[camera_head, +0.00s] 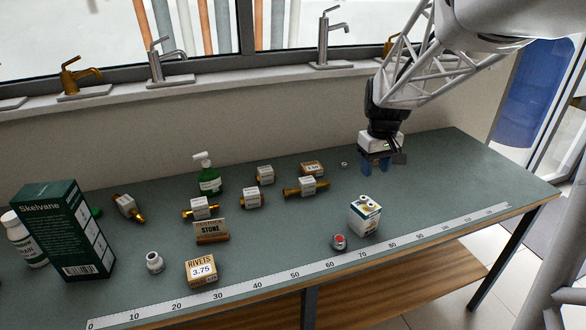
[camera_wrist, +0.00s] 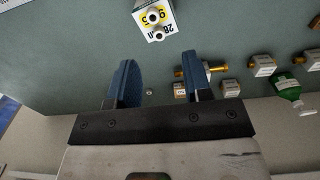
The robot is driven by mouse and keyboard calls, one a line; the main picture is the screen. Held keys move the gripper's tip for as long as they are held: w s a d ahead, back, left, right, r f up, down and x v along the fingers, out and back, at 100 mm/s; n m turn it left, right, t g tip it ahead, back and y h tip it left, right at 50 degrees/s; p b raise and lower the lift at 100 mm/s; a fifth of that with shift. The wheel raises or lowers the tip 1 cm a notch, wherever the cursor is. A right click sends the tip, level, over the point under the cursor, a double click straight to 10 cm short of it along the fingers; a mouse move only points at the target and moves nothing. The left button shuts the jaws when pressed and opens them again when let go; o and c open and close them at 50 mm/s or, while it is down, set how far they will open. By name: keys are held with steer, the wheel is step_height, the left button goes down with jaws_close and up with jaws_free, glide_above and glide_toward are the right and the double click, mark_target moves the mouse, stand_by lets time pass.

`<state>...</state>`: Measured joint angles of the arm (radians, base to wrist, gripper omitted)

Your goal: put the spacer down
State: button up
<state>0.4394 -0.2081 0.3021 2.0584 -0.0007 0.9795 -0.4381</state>
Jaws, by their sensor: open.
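A small pale ring (camera_head: 344,164), which looks like the spacer, lies on the green worktop (camera_head: 440,165) toward its back. In the wrist view this small ring (camera_wrist: 149,91) shows between my two blue fingers, nearer the left one, with worktop around it. My gripper (camera_head: 376,166) is open and empty, just right of the ring in the head view; its fingers are apart. How high the fingertips are above the worktop is hard to tell.
A white box (camera_head: 364,218) with round pieces on top stands in front of my gripper; a red-topped piece (camera_head: 339,241) is beside it. Several brass fittings (camera_head: 307,186), a green bottle (camera_head: 209,180) and a rivets box (camera_head: 201,271) stand left. The worktop's right end is clear.

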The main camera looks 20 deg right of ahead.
steer(key=s+a+r+t, duration=0.2)
steer(key=s+a+r, duration=0.1)
steer(key=s+a, duration=1.8)
steer(key=shift+a, duration=1.25)
